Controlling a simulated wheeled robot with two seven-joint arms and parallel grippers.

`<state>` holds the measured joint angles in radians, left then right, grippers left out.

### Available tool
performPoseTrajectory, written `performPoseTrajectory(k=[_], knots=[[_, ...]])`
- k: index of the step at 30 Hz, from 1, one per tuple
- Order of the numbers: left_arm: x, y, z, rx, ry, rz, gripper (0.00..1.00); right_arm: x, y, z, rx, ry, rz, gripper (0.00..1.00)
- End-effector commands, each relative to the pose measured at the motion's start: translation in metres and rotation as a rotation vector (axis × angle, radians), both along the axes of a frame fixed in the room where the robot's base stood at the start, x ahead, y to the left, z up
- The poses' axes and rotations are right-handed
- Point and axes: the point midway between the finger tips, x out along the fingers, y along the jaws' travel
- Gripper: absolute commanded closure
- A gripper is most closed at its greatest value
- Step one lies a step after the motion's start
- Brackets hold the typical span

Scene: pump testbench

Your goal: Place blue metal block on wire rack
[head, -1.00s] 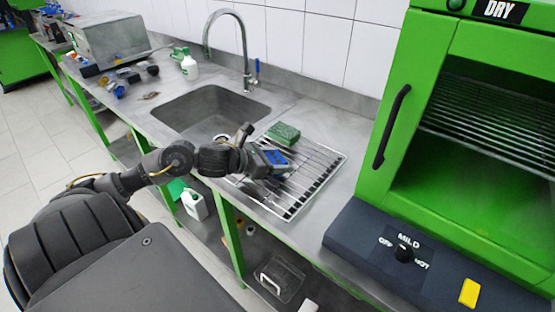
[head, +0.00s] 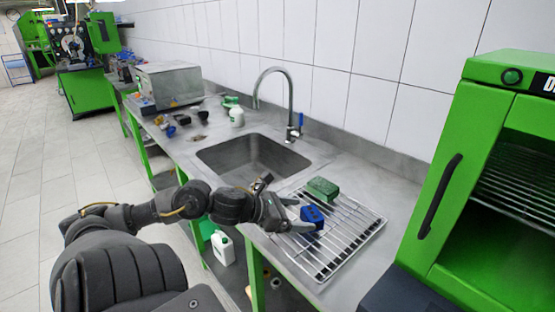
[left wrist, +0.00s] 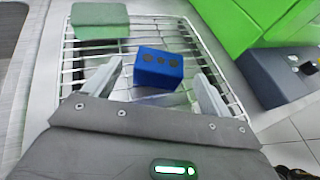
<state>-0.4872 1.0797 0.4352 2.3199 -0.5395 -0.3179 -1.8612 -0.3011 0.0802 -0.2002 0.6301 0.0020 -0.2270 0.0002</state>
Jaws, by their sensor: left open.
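The blue metal block (head: 312,217) rests on the wire rack (head: 352,240) beside the sink. It also shows in the left wrist view (left wrist: 158,68), with several dark holes on its face. My left gripper (head: 303,215) is open at the block's left side in the head view. In the left wrist view its two fingers (left wrist: 158,85) are spread apart, with the block just beyond and between them, and they appear clear of it. My right gripper is not in view.
A green sponge-like block (head: 323,189) lies on the rack behind the blue block. The sink (head: 250,160) with its tall faucet (head: 290,100) is to the left. A green dryer cabinet (head: 450,190) stands right of the rack. A white bottle (head: 237,117) stands behind the sink's left end.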

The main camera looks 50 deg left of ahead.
Motion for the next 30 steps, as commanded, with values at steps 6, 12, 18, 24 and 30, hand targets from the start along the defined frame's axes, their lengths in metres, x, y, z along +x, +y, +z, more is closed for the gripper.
performPoseTrajectory(k=[6,12,18,24,30], knots=[[-0.029,0.011,0.012,0.000,0.003,0.000,0.17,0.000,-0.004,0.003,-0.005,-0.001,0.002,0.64],[-0.046,0.018,0.021,-0.002,0.000,0.001,0.17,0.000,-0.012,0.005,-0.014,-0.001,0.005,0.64],[-0.053,0.020,0.024,0.000,0.001,-0.001,0.17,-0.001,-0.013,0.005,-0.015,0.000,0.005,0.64],[-0.053,0.021,0.024,0.000,0.000,-0.001,0.17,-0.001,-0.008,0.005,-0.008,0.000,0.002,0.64],[-0.053,0.021,0.024,0.000,0.000,-0.001,0.17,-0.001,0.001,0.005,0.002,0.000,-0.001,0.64]])
